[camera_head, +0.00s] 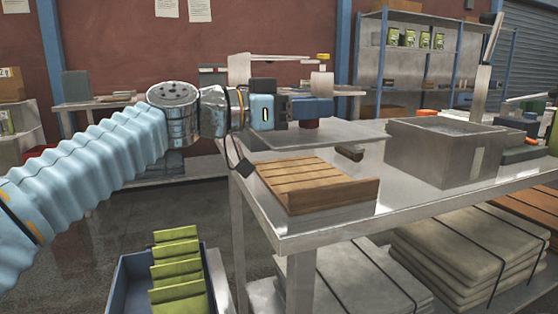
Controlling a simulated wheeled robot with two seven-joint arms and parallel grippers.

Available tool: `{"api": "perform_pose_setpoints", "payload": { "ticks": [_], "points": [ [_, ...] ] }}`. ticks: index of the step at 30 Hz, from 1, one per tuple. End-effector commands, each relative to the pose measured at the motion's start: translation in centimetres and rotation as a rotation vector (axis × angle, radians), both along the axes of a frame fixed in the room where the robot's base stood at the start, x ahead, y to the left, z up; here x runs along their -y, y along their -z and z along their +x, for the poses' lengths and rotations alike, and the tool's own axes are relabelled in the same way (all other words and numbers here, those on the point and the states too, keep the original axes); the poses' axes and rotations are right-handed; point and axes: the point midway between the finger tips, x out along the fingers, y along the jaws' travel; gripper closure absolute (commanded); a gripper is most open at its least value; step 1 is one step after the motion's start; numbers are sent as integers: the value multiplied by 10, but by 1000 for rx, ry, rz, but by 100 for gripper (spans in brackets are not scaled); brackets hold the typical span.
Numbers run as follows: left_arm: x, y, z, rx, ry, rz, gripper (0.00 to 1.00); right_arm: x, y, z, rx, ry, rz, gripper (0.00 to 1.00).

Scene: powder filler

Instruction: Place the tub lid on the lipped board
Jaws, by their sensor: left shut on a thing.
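The tub lid (345,139) is a flat, thin grey panel with a dark red knob (309,124) on top. My left gripper (308,109) comes in from the left and is shut on the knob. It holds the lid roughly level, above and behind the lipped board, with a gap between them. The lipped board (318,187) is a slatted wooden board with a raised edge, lying on the near left part of the metal table. The grey metal tub (430,157) stands open to the right. My right gripper is not in view.
The metal table (400,208) has bare room in front of the tub and right of the board. A small dark brown block (349,153) lies behind the board. A tall metal tool (483,85) rises behind the tub. A bin with green packets (178,270) stands below left.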

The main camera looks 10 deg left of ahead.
Motion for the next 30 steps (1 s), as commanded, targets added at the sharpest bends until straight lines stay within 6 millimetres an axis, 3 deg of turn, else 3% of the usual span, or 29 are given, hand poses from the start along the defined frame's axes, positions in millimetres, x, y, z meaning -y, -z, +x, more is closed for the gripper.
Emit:
{"api": "perform_pose_setpoints", "payload": {
  "ticks": [4,7,14,18,22,30],
  "points": [
    [-22,21,34,-4,-3,-3,99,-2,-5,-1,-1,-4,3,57],
    [-30,39,45,-2,-2,-2,99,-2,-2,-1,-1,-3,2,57],
    [-38,57,57,0,-1,-1,99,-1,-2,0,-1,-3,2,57],
    [-47,77,71,-3,-3,-2,99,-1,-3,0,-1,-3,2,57],
    [-45,99,69,0,-1,-1,99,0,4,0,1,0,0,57],
    [-45,103,69,3,-1,-1,99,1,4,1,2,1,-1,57]
  ]
}}
